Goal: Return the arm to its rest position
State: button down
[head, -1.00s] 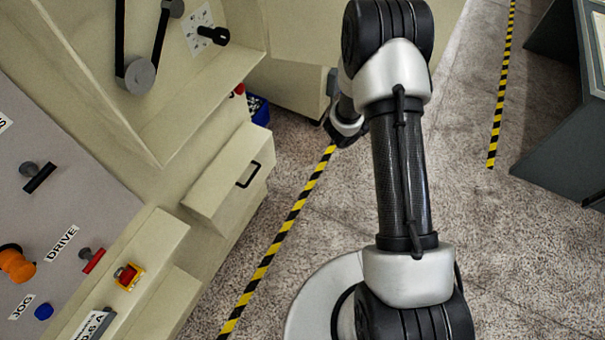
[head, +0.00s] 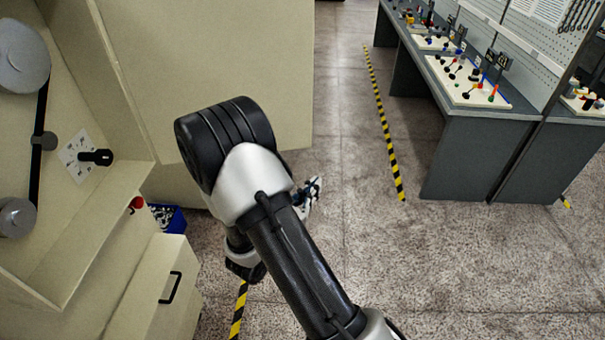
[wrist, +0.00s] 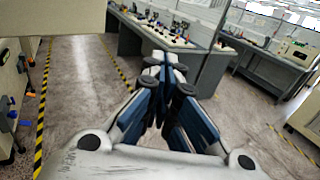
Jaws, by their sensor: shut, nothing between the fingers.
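My gripper (wrist: 168,75) is in the middle of the wrist view. Its fingers are together and nothing is between them. In the head view my arm rises from the bottom and bends at a black joint, and part of my gripper (head: 314,190) shows behind it. The gripper hangs over open floor, apart from the machine (head: 235,60) and the benches. The lower wrist is partly hidden behind the arm.
A beige machine with pulleys and an open drawer (head: 158,285) stands at left, with a blue bin (head: 168,218) behind the drawer. Grey workbenches (head: 470,160) with tool boards stand at right. Yellow-black floor tape (head: 385,130) crosses the clear floor between.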

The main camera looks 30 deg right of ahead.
jog(key=s+a+r+m+g+y+b, duration=0.1)
jog(key=s+r+m+g+y+b, duration=0.15)
jog(key=s+m+g+b, duration=0.4)
jog(key=s+r+m+g+y+b, duration=0.1)
jog(key=s+m+g+y, duration=0.2)
jog(key=s+m, duration=0.65)
jog(key=s+a+f+m+t+y+b, duration=0.1)
jog(key=s+a+m+t+y+b, duration=0.1)
jog(key=a+y, duration=0.3)
jog(key=s+a+f+m+t+y+b, duration=0.1)
jog(key=s+a+m+t+y+b, duration=0.2)
jog(key=a, duration=1.1)
jog(key=m+t+y+b, duration=0.1)
jog(key=t+y, duration=0.1)
jog(key=y, duration=0.1)
jog(key=shift+a, duration=0.3)
jog(key=shift+t, duration=0.25)
